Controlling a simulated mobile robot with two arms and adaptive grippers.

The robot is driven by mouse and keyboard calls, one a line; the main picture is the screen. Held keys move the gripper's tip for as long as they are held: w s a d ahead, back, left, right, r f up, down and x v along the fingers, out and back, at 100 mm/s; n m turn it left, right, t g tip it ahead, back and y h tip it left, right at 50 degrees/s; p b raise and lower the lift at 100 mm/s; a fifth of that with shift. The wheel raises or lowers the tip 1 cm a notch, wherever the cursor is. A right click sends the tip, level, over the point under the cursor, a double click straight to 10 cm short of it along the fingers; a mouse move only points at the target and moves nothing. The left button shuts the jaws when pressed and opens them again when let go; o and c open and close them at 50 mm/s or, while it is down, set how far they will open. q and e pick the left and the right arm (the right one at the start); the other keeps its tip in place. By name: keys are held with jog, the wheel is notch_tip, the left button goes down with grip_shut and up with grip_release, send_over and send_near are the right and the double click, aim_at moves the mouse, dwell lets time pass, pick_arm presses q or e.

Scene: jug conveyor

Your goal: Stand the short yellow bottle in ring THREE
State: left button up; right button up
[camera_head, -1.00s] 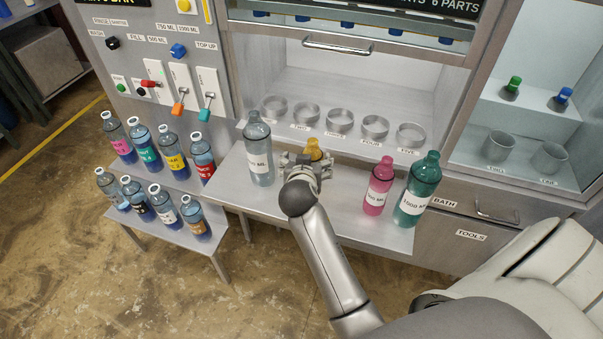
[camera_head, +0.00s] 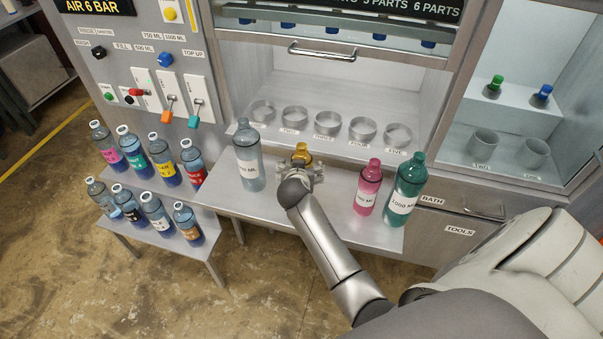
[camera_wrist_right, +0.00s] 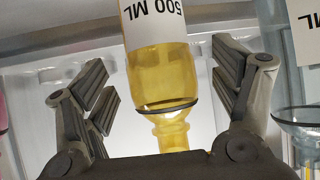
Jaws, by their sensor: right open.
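The short yellow bottle (camera_head: 301,151) stands on the front shelf, mostly hidden behind my right gripper in the head view. In the right wrist view the yellow bottle (camera_wrist_right: 163,75) shows a white 500 ML label and appears neck-down. My right gripper (camera_head: 301,172) is at the bottle; in the right wrist view the gripper (camera_wrist_right: 165,95) is open, its fingers on either side with gaps to the bottle. Ring THREE (camera_head: 327,122) is the middle ring in the cabinet bay behind and looks empty. My left gripper is not in view.
A tall clear bottle (camera_head: 248,158) stands left of the gripper. A pink bottle (camera_head: 369,189) and a green bottle (camera_head: 405,190) stand to the right. Several small bottles fill the lower-left stand. A bay handle (camera_head: 321,53) crosses above the rings.

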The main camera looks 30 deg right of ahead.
jog(key=x, duration=0.3)
jog(key=c, duration=1.1)
jog(key=shift+o, duration=0.2)
jog(key=shift+r+p, duration=0.2)
jog(key=shift+p, duration=0.15)
